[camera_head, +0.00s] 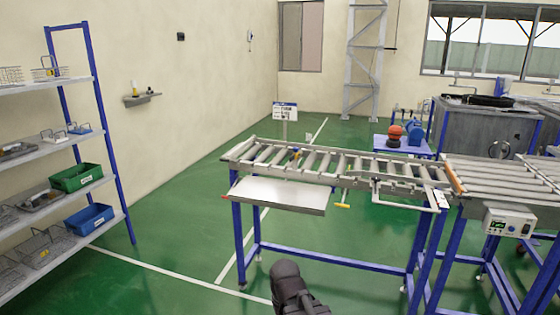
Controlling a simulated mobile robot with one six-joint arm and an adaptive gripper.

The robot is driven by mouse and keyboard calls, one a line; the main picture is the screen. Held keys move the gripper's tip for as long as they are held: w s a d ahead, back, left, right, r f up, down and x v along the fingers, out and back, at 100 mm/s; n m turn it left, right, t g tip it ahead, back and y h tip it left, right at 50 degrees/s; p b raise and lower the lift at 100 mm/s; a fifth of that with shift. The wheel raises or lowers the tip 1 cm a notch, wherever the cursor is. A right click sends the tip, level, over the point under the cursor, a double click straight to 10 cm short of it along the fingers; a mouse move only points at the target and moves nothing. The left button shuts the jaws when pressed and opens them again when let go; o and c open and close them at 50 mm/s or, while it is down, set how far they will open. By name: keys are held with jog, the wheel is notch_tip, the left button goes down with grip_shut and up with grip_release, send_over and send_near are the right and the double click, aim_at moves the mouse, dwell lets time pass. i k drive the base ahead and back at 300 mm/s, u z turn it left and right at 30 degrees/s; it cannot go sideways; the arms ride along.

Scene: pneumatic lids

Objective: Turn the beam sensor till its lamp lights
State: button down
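I cannot clearly pick out the beam sensor in the head view. A small dark and yellow part (296,155) sits at the rollers of the conveyor (262,163); it may be the sensor, but it is too small to tell. No lit lamp can be made out on it. A dark part of my arm shows at the bottom centre, in front of the conveyor and well apart from it. No gripper fingers can be seen.
A metal plate (277,194) juts from the conveyor's near side. A yellow-ended handle (342,205) hangs below the rail. A control box (509,222) is on the second conveyor (492,172) at right. A shelf rack (52,94) stands left. Green floor (180,215) is clear between.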

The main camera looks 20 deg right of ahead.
aim_at(295, 156)
jog(key=z, duration=0.05)
jog(key=i, duration=0.95)
jog(key=u, duration=0.05)
